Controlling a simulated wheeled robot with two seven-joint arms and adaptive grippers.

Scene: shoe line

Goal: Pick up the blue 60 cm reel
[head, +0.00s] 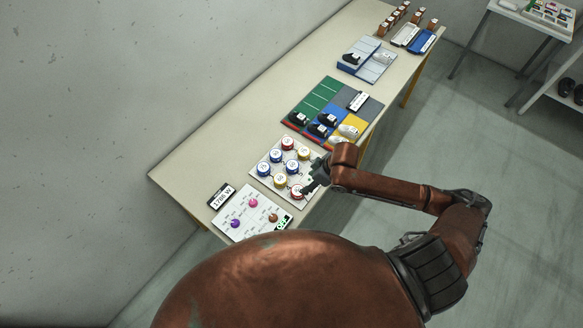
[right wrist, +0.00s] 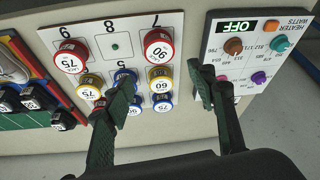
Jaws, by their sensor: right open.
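Several labelled reels with red, yellow and blue rims stand on a white board (head: 255,158). In the head view the blue reels are a back one (head: 275,155), a left one (head: 263,169) and a middle one (head: 292,166); their labels are too small to read. In the right wrist view a blue reel (right wrist: 163,107) shows between my fingers and another is partly behind one finger; I cannot tell which is 60. My right gripper (head: 313,180) is open and empty over the board's right side; it also shows in the wrist view (right wrist: 163,90). My left gripper is out of view.
A heater panel (head: 238,208) with coloured knobs, its display reading OFF in the wrist view, lies beside the board. A small display (head: 222,196) stands behind it. Shoes rest on a coloured mat (head: 310,98) farther along the table (head: 195,160). Red reels (right wrist: 158,45) stand near my gripper.

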